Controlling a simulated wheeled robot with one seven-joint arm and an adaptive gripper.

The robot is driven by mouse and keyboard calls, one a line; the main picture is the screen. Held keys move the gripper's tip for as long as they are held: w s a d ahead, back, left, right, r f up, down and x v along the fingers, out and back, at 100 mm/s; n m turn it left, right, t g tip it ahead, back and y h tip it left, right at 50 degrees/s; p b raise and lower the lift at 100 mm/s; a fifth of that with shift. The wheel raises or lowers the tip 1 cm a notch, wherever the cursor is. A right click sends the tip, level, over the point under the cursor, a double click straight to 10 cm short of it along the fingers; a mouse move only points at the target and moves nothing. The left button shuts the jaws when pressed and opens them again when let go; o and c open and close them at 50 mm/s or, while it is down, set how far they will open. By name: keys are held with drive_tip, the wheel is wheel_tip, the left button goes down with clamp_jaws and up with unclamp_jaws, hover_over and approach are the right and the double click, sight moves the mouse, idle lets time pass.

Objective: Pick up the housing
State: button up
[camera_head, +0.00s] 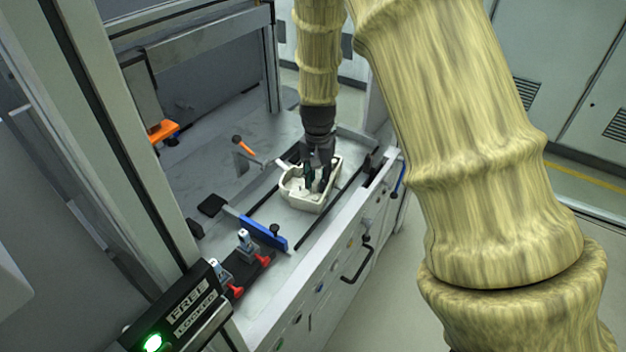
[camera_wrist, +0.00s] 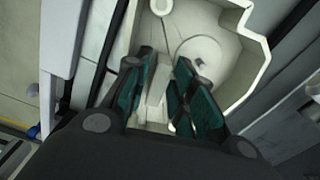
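The housing (camera_head: 310,203) is a cream, open-topped, tray-like part with raised walls and an angular outline. It sits on the workbench between two dark rails. In the wrist view the housing (camera_wrist: 232,50) shows a round feature on its floor and a pale upright rib. My gripper (camera_head: 317,183) points down into the housing. In the wrist view its dark green finger pads (camera_wrist: 160,92) stand on either side of the rib, with narrow gaps showing, so the fingers look parted. Contact low on the rib is hidden.
A blue bar (camera_head: 262,231) and red-handled clamps (camera_head: 250,258) are on the bench at the near end. A FREE/LOCKED panel (camera_head: 188,305) shows a green light. Frame posts stand at left.

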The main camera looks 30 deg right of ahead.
drive_tip(key=shift+f, duration=0.6)
clamp_jaws()
drive_tip(key=shift+r, duration=0.1)
